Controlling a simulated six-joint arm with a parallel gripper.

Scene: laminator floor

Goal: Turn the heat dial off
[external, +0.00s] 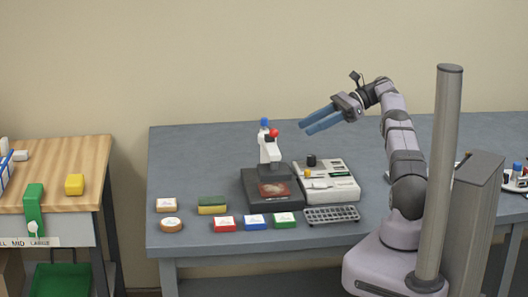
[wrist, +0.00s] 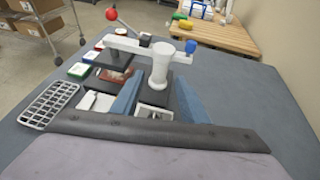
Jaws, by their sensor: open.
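A black round knob (external: 311,160), which looks like the heat dial, stands on the back left of a white machine (external: 343,188) on the grey table. I cannot read its setting. My gripper (external: 306,127) is open and empty, its two blue fingers pointing left in the air, above and behind the machine in the external view. In the wrist view the blue fingers (wrist: 158,97) stand apart with a white press column beyond them. Parts of the white machine show low between and beside the fingers there; I cannot make out the knob.
A white press (external: 269,150) with red and blue knobs stands on a black base left of the machine, near my fingertips. A grey grid tray (external: 331,215), several coloured boxes and a sponge (external: 212,205) lie along the front. The table's back left is clear.

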